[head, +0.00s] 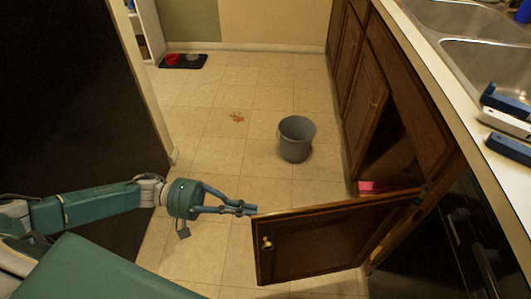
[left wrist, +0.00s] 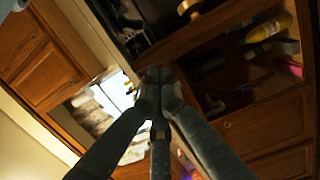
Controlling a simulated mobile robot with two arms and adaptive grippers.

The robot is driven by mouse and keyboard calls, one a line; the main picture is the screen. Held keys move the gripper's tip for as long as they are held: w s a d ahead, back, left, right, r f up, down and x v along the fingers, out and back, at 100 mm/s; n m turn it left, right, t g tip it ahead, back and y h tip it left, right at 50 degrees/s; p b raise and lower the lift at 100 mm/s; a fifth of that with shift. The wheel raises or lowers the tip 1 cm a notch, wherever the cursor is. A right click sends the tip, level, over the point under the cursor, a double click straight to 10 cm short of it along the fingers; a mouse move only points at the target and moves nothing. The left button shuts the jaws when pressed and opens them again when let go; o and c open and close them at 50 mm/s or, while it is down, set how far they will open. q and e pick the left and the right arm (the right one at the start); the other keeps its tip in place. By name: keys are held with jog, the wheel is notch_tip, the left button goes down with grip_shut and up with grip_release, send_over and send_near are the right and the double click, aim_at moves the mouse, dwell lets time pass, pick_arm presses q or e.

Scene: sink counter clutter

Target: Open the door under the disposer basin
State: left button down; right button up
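A brown wooden cabinet door (head: 325,238) under the sink counter stands swung wide open, with a round brass knob (head: 266,243) near its free edge. The knob also seems to show at the top of the left wrist view (left wrist: 188,7). My left gripper (head: 248,209) is by the door's free upper corner, its fingers drawn together with nothing seen between them. Whether the tips touch the door I cannot tell. The fingers also meet in the left wrist view (left wrist: 160,76). Two steel sink basins (head: 490,62) lie above the cabinets. My right gripper is out of view.
A grey bucket (head: 296,139) stands on the tiled floor. A pink item (head: 372,187) shows inside the open cabinet, and a yellow bottle (left wrist: 268,27) shows in the left wrist view. A dark panel (head: 75,100) bounds the left.

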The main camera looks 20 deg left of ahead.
pick_arm(q)
jog(key=s+a, duration=0.1)
jog(key=a, duration=1)
jog(key=shift+s+a, duration=0.2)
jog(key=shift+s, duration=0.1)
